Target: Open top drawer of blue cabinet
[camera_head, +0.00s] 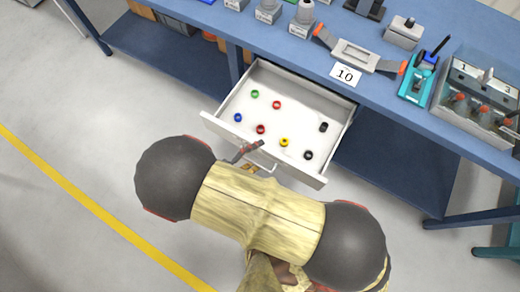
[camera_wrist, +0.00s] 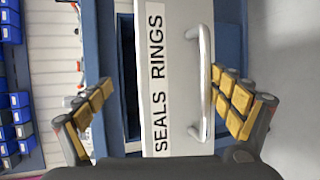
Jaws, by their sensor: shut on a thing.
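The white drawer (camera_head: 215,122) under the blue cabinet's worktop is pulled out, with its inside showing in the head view. Several small coloured rings lie spread on its floor. Its front, labelled "SEALS RINGS" (camera_wrist: 158,85), fills the middle of the wrist view. The silver handle (camera_wrist: 204,85) is on that front, and part of it shows in the head view (camera_head: 262,152). My arm hides part of the gripper in the head view (camera_head: 248,158).
A blue lower shelf (camera_head: 405,170) runs beneath. Blue bins (camera_wrist: 12,115) show at the wrist view's left. The floor with a yellow line (camera_head: 100,212) is clear.

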